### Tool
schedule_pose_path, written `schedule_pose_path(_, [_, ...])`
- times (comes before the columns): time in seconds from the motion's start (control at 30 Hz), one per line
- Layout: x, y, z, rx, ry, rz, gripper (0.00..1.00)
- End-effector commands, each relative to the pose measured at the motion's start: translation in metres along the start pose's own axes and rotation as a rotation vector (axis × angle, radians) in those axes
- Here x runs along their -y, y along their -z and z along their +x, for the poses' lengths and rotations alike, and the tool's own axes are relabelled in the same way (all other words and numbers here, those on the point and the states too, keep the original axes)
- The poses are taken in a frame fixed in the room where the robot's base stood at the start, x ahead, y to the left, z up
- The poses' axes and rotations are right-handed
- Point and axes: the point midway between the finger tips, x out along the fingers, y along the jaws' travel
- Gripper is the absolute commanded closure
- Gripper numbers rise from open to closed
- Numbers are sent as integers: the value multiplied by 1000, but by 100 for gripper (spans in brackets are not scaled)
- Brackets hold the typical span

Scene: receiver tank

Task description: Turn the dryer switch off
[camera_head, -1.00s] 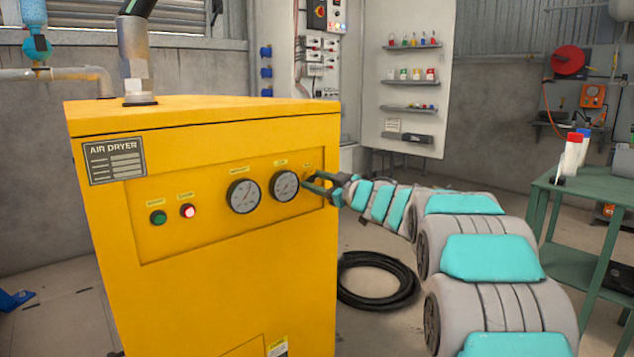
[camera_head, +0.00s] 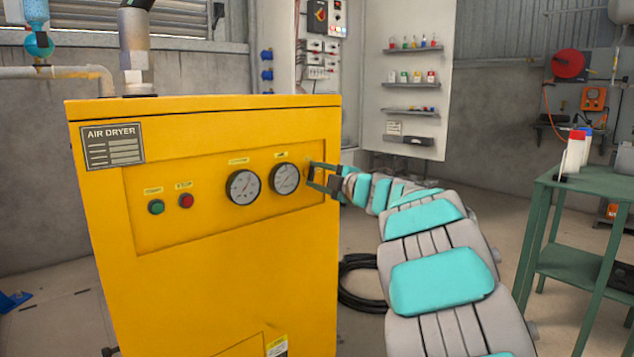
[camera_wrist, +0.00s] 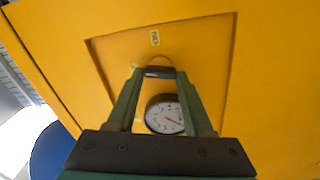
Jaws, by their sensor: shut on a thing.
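The yellow air dryer (camera_head: 215,285) stands at the left of the head view. Its recessed panel carries a green button (camera_head: 156,207), a red button (camera_head: 186,201) that looks unlit, and two round gauges (camera_head: 243,187) (camera_head: 286,178). The dryer switch, a dark knob (camera_wrist: 160,72), sits under a small yellow label in the wrist view. My gripper (camera_wrist: 160,74) has its two green fingers on either side of the knob and is shut on it. In the head view my gripper (camera_head: 312,174) is at the panel's right end and hides the switch.
A gauge (camera_wrist: 164,114) shows between my fingers in the wrist view. A black coiled hose (camera_head: 362,283) lies on the floor behind my arm. A green table (camera_head: 585,185) with bottles stands at the right. Wall shelves (camera_head: 412,83) are at the back.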

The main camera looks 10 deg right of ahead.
Motion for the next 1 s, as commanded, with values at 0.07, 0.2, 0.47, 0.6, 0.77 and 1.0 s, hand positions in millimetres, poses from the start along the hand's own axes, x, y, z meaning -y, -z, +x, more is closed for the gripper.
schedule_pose_path(0.07, [4,-1,0,0,1,-59,100])
schedule_pose_path(0.2, [4,-1,0,1,3,-146,100])
schedule_pose_path(0.47, [4,-1,0,0,3,-246,100])
schedule_pose_path(0.6, [3,0,0,-1,3,-269,100])
schedule_pose_path(0.77, [3,0,0,-1,3,-278,100])
schedule_pose_path(1.0, [3,0,0,-1,4,-277,100])
